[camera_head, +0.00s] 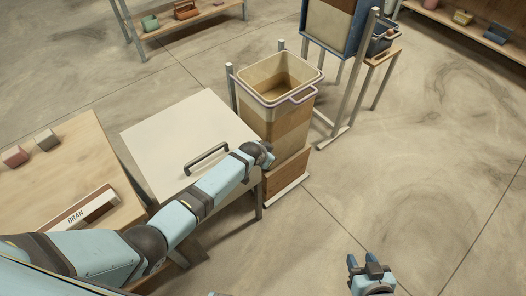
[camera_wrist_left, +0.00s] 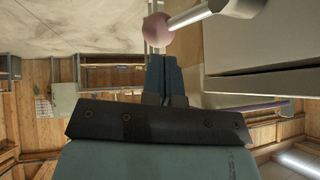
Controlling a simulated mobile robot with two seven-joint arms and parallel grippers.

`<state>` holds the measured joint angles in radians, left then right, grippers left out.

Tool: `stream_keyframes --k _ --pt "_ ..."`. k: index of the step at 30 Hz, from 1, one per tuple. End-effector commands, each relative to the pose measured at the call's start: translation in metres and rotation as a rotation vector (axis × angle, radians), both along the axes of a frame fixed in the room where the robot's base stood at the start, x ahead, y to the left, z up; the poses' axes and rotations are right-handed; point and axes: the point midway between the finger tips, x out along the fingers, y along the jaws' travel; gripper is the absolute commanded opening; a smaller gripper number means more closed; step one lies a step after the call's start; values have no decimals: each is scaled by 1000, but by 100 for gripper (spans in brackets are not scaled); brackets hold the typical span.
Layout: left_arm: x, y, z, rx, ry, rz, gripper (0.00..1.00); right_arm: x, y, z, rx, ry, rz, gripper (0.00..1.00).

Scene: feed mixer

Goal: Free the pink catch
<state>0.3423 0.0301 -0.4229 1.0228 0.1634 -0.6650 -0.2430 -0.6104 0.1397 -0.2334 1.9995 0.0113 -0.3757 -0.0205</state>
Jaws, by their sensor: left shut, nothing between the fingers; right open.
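The pink catch shows in the left wrist view as a round pink knob (camera_wrist_left: 157,29) on the end of a pale metal rod (camera_wrist_left: 190,16). My left gripper (camera_wrist_left: 166,58) is shut and empty, its fingertips just short of the knob in the picture. I cannot tell whether they touch it. In the head view the left arm reaches over the pale panel's right edge; its fingers and the catch are hidden there. My right gripper (camera_head: 367,262) is open and empty, low over the floor at the bottom of the head view.
A pale panel (camera_head: 160,125) with a dark bar handle (camera_head: 206,160) lies beside a tall open bin (camera_head: 275,116). A wooden table (camera_head: 62,165) at the left holds small blocks and a BRAN sign (camera_head: 85,212). A blue-framed hopper (camera_head: 333,28) stands behind. Floor at the right is clear.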

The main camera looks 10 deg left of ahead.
Motion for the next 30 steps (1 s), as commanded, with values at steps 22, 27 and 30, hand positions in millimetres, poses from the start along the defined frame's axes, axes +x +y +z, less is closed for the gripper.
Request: stream_keyframes --k 22,27,30 --pt "16 -12 -30 253 326 -1 0 -6 2 -18 2 18 2 43" --pt "16 -13 -32 252 325 -1 0 -4 3 -15 5 11 3 43" --pt "16 -13 -32 252 324 -1 0 -3 3 -14 5 9 2 43"
